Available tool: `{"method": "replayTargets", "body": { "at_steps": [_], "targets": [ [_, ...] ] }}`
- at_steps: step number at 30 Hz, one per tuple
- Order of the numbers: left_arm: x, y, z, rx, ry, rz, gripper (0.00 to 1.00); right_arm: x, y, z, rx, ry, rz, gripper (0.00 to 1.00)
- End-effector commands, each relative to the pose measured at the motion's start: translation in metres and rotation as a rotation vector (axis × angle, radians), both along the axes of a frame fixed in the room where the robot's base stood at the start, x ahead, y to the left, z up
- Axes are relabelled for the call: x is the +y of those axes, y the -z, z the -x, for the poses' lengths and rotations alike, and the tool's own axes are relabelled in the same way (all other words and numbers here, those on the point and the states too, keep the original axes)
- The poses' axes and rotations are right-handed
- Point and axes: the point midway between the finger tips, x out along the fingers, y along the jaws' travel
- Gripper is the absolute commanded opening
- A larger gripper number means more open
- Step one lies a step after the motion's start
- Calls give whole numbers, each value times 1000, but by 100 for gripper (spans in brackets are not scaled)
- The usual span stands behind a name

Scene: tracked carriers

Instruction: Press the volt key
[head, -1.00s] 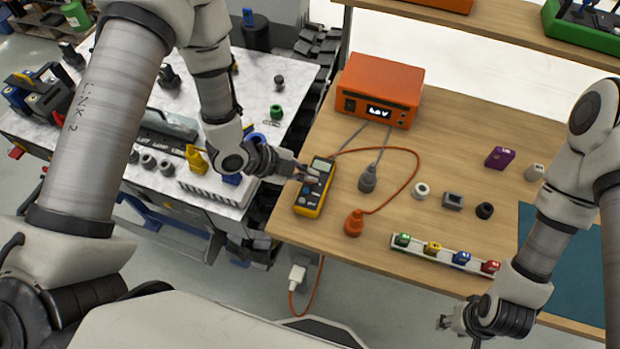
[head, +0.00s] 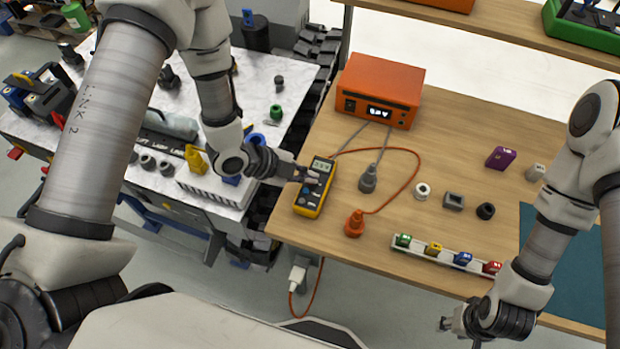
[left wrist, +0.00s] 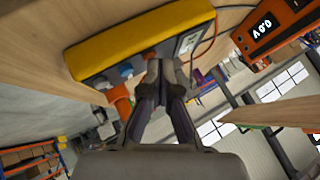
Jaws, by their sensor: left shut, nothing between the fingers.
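The yellow and black multimeter (head: 314,191) lies on the left part of the wooden bench, its grey display at the far end. In the left wrist view the meter (left wrist: 140,42) shows its yellow side, with several keys along its face. My left gripper (head: 311,177) is shut and empty, its fingertips over the meter's keys just below the display. In the left wrist view the left gripper's tips (left wrist: 160,70) are at or very close to an orange-red key; I cannot tell whether they touch. My right gripper (head: 444,323) is off the bench's front edge, too small to read.
An orange power supply (head: 381,91) with a lit display stands behind the meter. A grey plug (head: 368,180), an orange plug (head: 354,223) and its looping cable lie just right. A rack (head: 448,257) of coloured blocks lies along the front.

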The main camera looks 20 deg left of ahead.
Motion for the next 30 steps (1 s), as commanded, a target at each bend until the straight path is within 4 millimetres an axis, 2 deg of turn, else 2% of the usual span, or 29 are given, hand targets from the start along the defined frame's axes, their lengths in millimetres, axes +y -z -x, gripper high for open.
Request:
{"method": "replayTargets", "body": {
  "at_steps": [9,20,30],
  "targets": [
    [0,-16,0,0,0,0,0,0,-13,0,0,0,0,40],
    [0,-17,0,0,0,0,0,0,-13,0,0,0,0,40],
    [0,-50,0,0,0,0,0,0,-39,0,0,0,0,40]
  ]
}}
